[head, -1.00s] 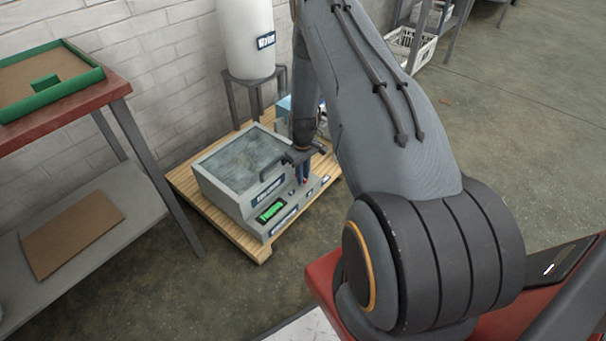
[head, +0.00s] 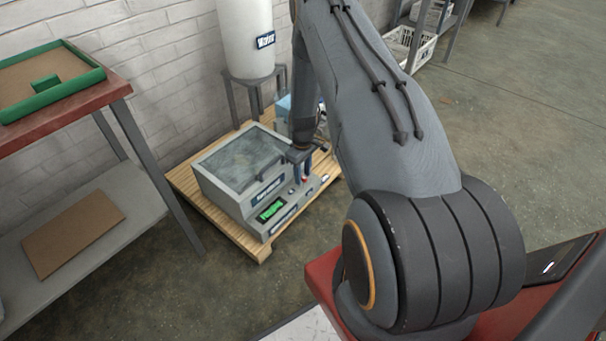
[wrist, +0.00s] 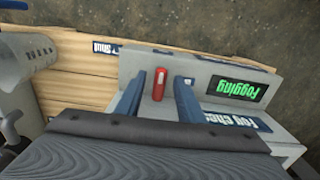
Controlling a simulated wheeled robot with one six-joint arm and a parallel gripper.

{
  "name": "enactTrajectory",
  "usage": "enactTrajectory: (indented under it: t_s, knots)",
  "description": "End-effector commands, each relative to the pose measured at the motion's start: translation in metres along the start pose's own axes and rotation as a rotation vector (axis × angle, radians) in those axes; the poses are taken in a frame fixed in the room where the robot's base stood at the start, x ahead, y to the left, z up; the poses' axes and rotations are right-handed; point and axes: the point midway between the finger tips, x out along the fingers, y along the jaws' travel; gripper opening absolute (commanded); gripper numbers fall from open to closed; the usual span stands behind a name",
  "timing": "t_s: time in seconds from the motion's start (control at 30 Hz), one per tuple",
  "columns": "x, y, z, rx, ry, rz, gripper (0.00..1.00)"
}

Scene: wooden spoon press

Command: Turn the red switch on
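The red switch (wrist: 158,84) stands on the front ledge of a grey machine (head: 225,178). My gripper (wrist: 160,92) is open, with its two blue fingers on either side of the switch and a gap showing on both sides in the wrist view. In the head view my gripper (head: 301,172) points down at the right part of the ledge, and a small bit of red shows beside its fingers. My wrist hides part of the machine in the wrist view.
The machine stands on a wooden pallet (head: 190,191) by a white brick wall. A white tank (head: 245,35) on a dark stand rises behind it. A table (head: 60,122) with a green-rimmed tray stands at left. The floor in front is clear.

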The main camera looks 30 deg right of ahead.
Motion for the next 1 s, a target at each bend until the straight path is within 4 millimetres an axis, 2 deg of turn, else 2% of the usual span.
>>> enactTrajectory:
  t_s: [0.33,0.7,0.83,1.0]
  knots:
    - [-0.006,0.0,0.0,0.001,0.0,0.0,0.34]
    - [-0.062,0.0,0.0,0.0,0.0,0.0,0.34]
    - [-0.074,0.0,-0.001,0.0,0.001,0.0,0.34]
    - [-0.078,0.0,0.0,0.0,0.0,0.0,0.34]
